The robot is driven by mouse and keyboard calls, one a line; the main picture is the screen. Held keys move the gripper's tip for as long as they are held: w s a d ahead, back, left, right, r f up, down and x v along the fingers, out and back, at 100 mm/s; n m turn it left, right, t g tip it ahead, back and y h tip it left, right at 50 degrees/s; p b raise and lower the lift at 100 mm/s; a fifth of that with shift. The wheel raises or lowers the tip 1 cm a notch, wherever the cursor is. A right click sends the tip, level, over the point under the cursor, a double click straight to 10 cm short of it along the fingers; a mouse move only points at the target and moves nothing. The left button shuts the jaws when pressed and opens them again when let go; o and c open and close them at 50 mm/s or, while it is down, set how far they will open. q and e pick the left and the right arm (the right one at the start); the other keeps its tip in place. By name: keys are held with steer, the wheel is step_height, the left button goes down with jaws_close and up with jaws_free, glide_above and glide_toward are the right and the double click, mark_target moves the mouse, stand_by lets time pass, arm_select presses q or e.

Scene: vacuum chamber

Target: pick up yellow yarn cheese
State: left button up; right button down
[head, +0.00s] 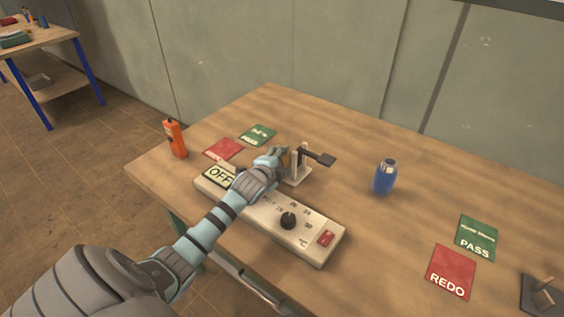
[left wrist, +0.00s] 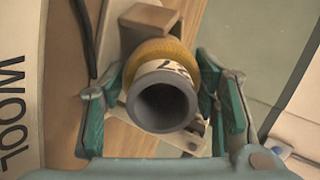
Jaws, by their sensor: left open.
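The yellow yarn cheese (left wrist: 160,52) shows in the left wrist view as yellow yarn wound on a grey tube with a white label. The tube's open end faces the camera. My left gripper (left wrist: 158,78) is open, with one green finger on each side of the cheese; I cannot tell whether they touch it. In the head view my left gripper (head: 281,155) is at the small stand (head: 299,173), and it mostly hides the cheese there. My right gripper is not in view.
A long white control box (head: 265,222) with an OFF plate lies under my left arm. A blue bottle (head: 384,177) stands to the right, and an orange device (head: 175,139) to the left. Red (head: 451,271) and green (head: 476,238) cards lie flat at the right.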

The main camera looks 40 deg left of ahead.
arm_select(q)
steer(key=shift+r, duration=0.1)
steer(key=c, duration=1)
